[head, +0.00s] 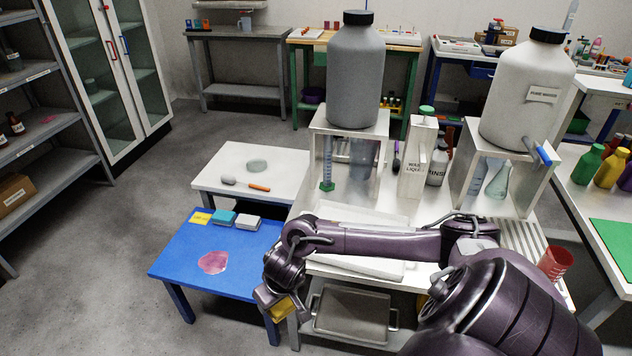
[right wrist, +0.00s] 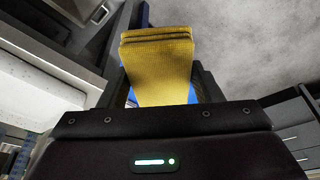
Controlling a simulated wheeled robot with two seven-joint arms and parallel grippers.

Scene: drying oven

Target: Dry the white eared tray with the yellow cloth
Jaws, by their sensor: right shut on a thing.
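My right gripper (head: 276,300) is shut on the yellow cloth (head: 284,309), low beside the right edge of the blue table. In the right wrist view the folded yellow cloth (right wrist: 158,70) sticks out between the fingers. A tray with a looped handle at its side (head: 350,314) lies low, below the white bench top, to the right of the cloth and apart from it. It looks grey-beige in this shade. My right forearm crosses above it and hides part of the bench. My left gripper is not in view.
The blue table (head: 190,262) bears a pink stain (head: 213,262), a yellow label and two small blocks. Two large bottles (head: 355,75) (head: 525,90) stand on raised stands on the white bench. A red beaker (head: 555,263) is at the bench's right. Floor at left is clear.

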